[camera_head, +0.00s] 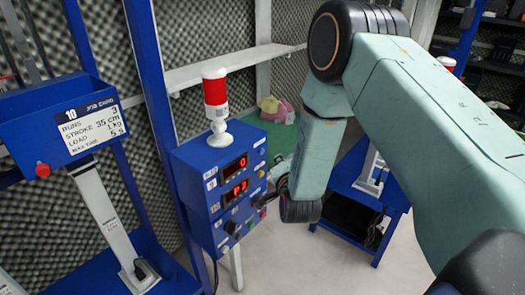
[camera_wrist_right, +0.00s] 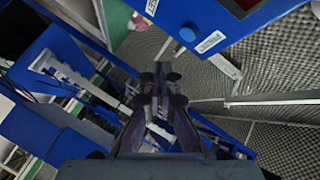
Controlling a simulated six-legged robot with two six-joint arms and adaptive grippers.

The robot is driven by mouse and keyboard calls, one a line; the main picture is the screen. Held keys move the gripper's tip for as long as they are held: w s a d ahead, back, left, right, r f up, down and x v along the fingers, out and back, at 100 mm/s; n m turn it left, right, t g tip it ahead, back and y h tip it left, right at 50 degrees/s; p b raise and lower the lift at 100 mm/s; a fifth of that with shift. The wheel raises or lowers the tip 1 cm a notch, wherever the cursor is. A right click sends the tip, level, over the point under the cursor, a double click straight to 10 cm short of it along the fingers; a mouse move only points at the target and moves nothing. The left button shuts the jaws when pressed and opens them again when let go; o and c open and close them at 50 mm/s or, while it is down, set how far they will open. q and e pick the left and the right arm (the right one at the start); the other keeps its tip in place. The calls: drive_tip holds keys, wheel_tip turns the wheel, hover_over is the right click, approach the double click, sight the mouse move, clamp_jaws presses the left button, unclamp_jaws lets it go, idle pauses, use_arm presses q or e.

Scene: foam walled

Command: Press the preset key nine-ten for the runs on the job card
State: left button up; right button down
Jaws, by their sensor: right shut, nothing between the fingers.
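The blue control box (camera_head: 190,165) stands in the middle of the head view. It has two red displays; the upper (camera_head: 235,165) reads 0 and the lower (camera_head: 235,188) appears to read P3. Small keys and knobs sit on its face; their labels are too small to read. The job card (camera_head: 90,124) at the left is headed 10 and lists runs 3. My right gripper (camera_head: 268,198) is just right of the box's lower face; contact cannot be told. In the wrist view its fingers (camera_wrist_right: 160,85) are shut and empty, and the box (camera_wrist_right: 225,35) is at upper right.
A red and white lamp (camera_head: 216,95) stands on the box. A blue stand with a red knob (camera_head: 43,170) is at left, and a blue bench (camera_head: 350,185) is behind my right arm. Grey foam lines the walls. Pale floor shows right of the box.

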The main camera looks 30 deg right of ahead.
drive_tip(key=shift+s+d, duration=0.2)
drive_tip(key=shift+s, duration=0.3)
drive_tip(key=shift+s+d, duration=0.15)
drive_tip(key=shift+s, duration=0.35)
drive_tip(key=s+a+f+n+g+y+b, duration=0.2)
drive_tip(key=s+a+f+n+g+b, duration=0.2)
drive_tip(key=s+f, duration=0.8)
drive_tip(key=s+a+f+n+g+y+b, duration=0.2)
drive_tip(key=s+a+f+n+g+b, duration=0.3)
drive_tip(key=s+f, duration=0.8)
drive_tip(key=s+a+f+n+g+y+b, duration=0.1)
drive_tip(key=s+a+f+n+g+b, duration=0.3)
drive_tip(key=s+f+b, duration=0.5)
drive_tip(key=s+f+n+g, duration=0.1)
drive_tip(key=s+f+n, duration=0.1)
drive_tip(key=s+f, duration=0.1)
drive_tip(key=shift+s+a+f+n+y, duration=0.15)
drive_tip(key=shift+s+f+n+y, duration=0.15)
drive_tip(key=shift+s+y, duration=0.15)
drive_tip(key=shift+s+r, duration=0.1)
drive_tip(key=shift+r, duration=0.05)
